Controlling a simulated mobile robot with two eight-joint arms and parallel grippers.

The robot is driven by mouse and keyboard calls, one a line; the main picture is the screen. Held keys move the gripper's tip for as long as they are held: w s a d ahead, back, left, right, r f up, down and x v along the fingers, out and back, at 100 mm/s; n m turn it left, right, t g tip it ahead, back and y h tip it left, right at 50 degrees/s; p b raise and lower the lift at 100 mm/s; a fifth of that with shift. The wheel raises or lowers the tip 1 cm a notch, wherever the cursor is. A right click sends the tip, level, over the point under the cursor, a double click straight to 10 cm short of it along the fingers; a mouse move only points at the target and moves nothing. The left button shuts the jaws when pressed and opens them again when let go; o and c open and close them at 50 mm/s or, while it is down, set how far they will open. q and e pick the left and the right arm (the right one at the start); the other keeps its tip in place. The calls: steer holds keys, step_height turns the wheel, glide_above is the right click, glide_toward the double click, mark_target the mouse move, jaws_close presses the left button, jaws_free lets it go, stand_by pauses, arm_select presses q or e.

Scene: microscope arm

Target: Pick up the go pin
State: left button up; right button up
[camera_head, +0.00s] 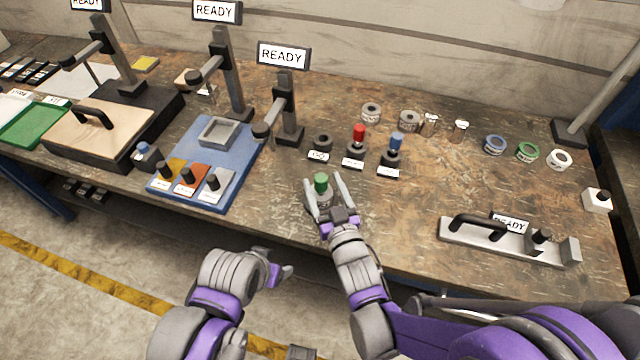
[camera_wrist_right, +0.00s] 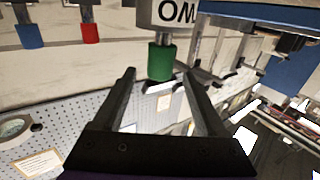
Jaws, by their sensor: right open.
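A green-topped pin (camera_head: 321,182) stands near the front of the table in the head view, between the spread fingers of my right gripper (camera_head: 326,190). In the right wrist view the green part (camera_wrist_right: 161,62) shows between and beyond the two fingertips (camera_wrist_right: 160,72), beneath a pale block with large dark letters. No finger clearly touches it. A red-topped pin (camera_head: 358,133) and a blue-topped pin (camera_head: 396,140) stand in dark holders behind it. A dark holder (camera_head: 321,142) to their left has no coloured top. My left gripper (camera_head: 278,270) is off the table's front edge; its jaw opening is unclear.
A blue tray (camera_head: 245,165) with several small handled parts lies to the left. A grey fixture with black handles (camera_head: 480,235) lies to the right. The table between the pin and this fixture is clear.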

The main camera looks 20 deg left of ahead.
mark_target(319, 174)
steer(key=x, duration=0.5)
steer(key=shift+w+a+f+p, duration=0.1)
steer(key=shift+w+f+p, duration=0.2)
steer(key=shift+p, duration=0.05)
jaws_close()
